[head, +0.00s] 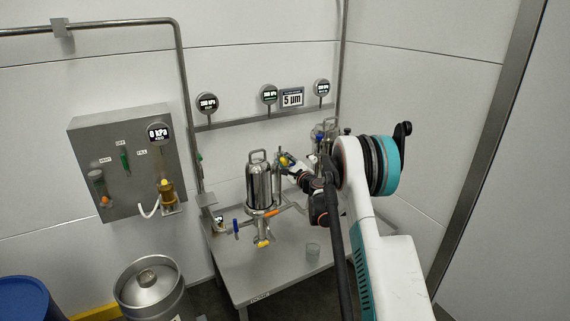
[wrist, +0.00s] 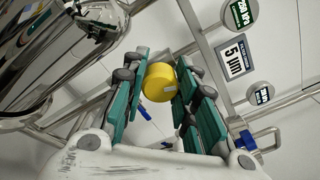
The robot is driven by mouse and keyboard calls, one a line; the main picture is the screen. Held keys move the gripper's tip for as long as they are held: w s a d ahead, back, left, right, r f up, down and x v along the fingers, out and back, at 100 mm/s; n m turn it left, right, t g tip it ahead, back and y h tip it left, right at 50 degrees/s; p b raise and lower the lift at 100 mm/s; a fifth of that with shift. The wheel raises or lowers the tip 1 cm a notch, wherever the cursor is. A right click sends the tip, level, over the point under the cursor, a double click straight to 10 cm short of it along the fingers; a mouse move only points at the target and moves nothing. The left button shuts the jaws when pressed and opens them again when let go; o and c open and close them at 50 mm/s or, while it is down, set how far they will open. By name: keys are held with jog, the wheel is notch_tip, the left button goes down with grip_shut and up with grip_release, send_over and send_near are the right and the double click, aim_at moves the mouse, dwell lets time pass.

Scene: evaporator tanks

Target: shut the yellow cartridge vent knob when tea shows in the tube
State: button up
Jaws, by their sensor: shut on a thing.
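The yellow vent knob (wrist: 158,84) sits between the green finger pads of my gripper (wrist: 161,80) in the wrist view. Both pads are closed on its sides. In the head view the yellow knob (head: 283,160) shows small beside the top of the steel cartridge housing (head: 259,184), with my gripper (head: 289,166) reaching it from the right. I cannot make out a clear tube at the knob or any tea in one. The knob's turn position cannot be told.
Gauges and a 5 µm sign (head: 291,97) stand behind. A grey panel (head: 125,160) reads 0 kPa. A keg (head: 150,285) and blue drum (head: 28,298) stand front left.

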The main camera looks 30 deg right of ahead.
jog(key=shift+n, duration=1.7)
jog(key=o, duration=1.1)
jog(key=shift+s, duration=0.1)
jog(key=s, duration=1.1)
jog(key=shift+s+d, duration=0.15)
jog(key=shift+s, duration=0.25)
